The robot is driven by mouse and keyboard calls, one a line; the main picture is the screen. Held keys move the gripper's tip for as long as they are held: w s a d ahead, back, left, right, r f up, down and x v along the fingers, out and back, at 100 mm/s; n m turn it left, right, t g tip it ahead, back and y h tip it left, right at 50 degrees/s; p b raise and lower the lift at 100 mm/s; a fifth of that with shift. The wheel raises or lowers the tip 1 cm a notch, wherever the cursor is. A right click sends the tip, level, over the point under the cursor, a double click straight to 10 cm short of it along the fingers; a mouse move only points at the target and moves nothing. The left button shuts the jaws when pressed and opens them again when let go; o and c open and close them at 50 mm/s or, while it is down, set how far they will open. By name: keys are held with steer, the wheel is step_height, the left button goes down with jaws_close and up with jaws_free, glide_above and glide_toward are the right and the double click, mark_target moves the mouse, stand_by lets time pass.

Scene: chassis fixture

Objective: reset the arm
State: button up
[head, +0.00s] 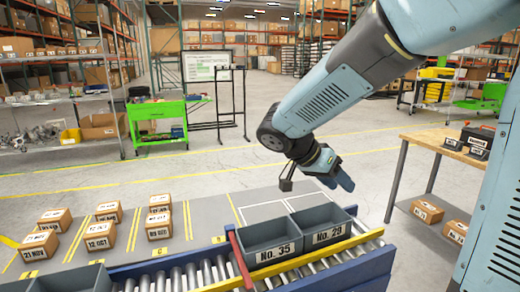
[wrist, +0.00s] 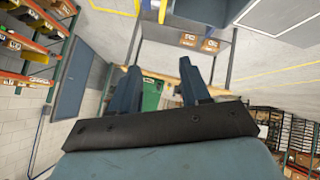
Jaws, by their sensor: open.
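My gripper (head: 337,180) is in the air above and behind the two grey bins in the head view, to the right of the picture's middle. In the wrist view its two fingers (wrist: 161,80) stand apart with nothing between them. My arm reaches in from the upper right and bends down at the elbow.
Several labelled boxes (head: 101,235) stand on the grey surface at left. A blue-framed roller conveyor (head: 200,275) runs along the front, with another grey bin (head: 75,280) at its left. A wooden workbench (head: 435,139) stands at right. A green cart (head: 157,110) is farther back. Open floor lies between.

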steer(key=s+d+r+n+t+y, duration=0.2)
steer(key=s+n+y, duration=0.2)
steer(key=s, duration=0.3)
steer(key=s+d+r+n+t+y, duration=0.2)
steer(key=s+n+y, duration=0.3)
steer(key=s+n, duration=0.1)
steer(key=shift+s+r, duration=0.3)
steer(key=shift+s, duration=0.4)
steer(key=shift+c, duration=0.3)
stand_by(1.0)
